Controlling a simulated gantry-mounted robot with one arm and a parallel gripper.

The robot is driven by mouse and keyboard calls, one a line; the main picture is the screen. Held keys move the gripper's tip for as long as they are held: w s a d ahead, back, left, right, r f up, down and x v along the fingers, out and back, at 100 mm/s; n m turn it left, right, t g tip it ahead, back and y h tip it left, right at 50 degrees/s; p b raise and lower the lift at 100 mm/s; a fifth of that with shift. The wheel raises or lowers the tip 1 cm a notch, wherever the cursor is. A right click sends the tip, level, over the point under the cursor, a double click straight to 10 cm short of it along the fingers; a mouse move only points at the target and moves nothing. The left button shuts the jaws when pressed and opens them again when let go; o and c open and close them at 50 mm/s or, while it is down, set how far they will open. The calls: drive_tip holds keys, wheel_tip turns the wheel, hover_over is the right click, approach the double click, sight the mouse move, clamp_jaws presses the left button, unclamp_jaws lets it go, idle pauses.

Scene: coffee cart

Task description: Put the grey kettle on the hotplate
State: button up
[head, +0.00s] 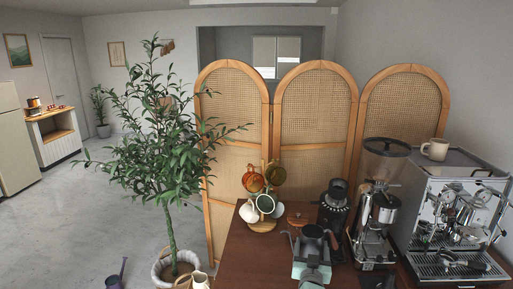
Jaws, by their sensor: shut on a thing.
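The grey kettle (312,238) shows at the bottom centre, over the dark wooden counter, with a thin spout out to its left. My gripper (312,264) is seen just in front of it, close to the bottom edge, and is shut on the kettle. Its fingertips are partly hidden, and I cannot tell whether the kettle's base touches the counter. I cannot make out the hotplate clearly. A flat dark item (377,281) lies at the bottom edge to the right, partly cut off.
A mug tree (264,205) with several mugs stands behind and left of the kettle. A black grinder (333,206), a tall chrome grinder (375,215) and an espresso machine (455,220) line the right. The wooden counter (243,258) is clear at left. A rattan screen (315,115) stands behind.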

drive_tip(key=s+a+f+n+y, duration=0.1)
drive_tip(key=s+a+f+y, duration=0.1)
drive_tip(key=s+a+f, duration=0.6)
drive_tip(key=s+a+f+n+y, duration=0.2)
drive_tip(key=s+a+f+y, duration=0.15)
drive_tip(key=s+a, duration=0.45)
drive_tip(key=s+a+h, duration=0.2)
drive_tip(key=s+a, duration=0.1)
drive_tip(key=s, duration=0.7)
drive_tip(key=s+r+p, duration=0.5)
drive_tip(key=r+p, duration=0.5)
drive_tip(key=p, duration=0.2)
drive_tip(key=s+r+p, duration=0.5)
drive_tip(key=r+p, duration=0.5)
drive_tip(key=p, duration=0.2)
drive_tip(key=shift+s+d+r+m, duration=0.15)
drive_tip(key=shift+s+m, duration=0.25)
